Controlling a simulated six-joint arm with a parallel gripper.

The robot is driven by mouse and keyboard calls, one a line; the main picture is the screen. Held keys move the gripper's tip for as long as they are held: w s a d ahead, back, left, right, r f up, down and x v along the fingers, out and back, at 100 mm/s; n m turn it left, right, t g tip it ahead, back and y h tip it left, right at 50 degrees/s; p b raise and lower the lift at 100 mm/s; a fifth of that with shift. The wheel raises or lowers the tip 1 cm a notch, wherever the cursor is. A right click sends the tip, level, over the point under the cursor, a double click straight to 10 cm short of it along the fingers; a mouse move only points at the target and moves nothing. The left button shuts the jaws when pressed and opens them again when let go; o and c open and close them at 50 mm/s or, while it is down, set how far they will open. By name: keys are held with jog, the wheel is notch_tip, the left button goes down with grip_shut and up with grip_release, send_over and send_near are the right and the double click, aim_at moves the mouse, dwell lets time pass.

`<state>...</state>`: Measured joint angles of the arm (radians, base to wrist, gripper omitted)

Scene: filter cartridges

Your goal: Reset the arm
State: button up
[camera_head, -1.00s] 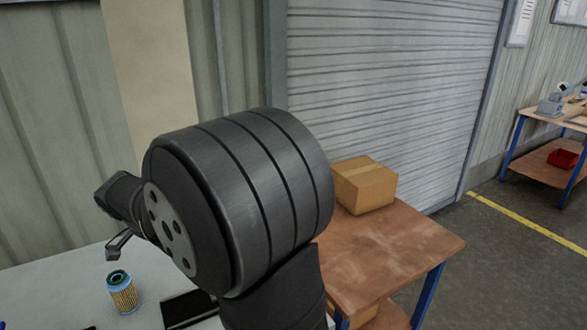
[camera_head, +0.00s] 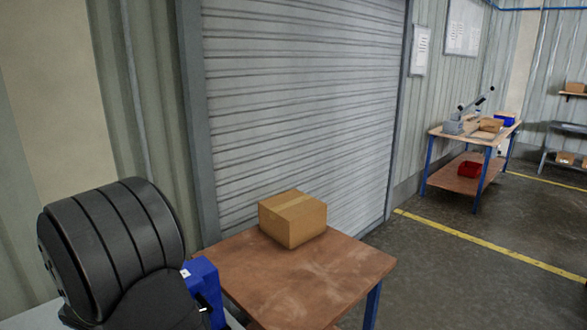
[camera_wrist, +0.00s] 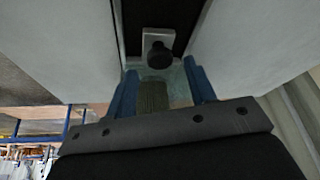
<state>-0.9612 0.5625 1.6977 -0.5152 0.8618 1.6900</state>
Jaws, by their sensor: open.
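My arm's thick black joint (camera_head: 110,245) fills the lower left of the head view. My gripper is outside that view. In the wrist view my gripper (camera_wrist: 161,88) shows as a dark bar with screws and what look like two blue fingers standing apart. It is open. An olive, ribbed piece (camera_wrist: 152,96) shows in the gap between them; I cannot tell how far beyond the fingers it is. A metal bracket with a black knob (camera_wrist: 158,52) lies above it. No whole cartridge is clear in either view now.
A brown-topped table (camera_head: 300,280) with a cardboard box (camera_head: 293,218) stands right of my arm. A blue object (camera_head: 204,290) is right beside the arm. A bench (camera_head: 478,140) with a red bin (camera_head: 469,169) stands farther right. The floor between is open.

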jog(key=shift+x, duration=0.9)
jog(key=shift+s+a, duration=0.2)
jog(key=shift+a, duration=0.05)
jog(key=shift+r, duration=0.15)
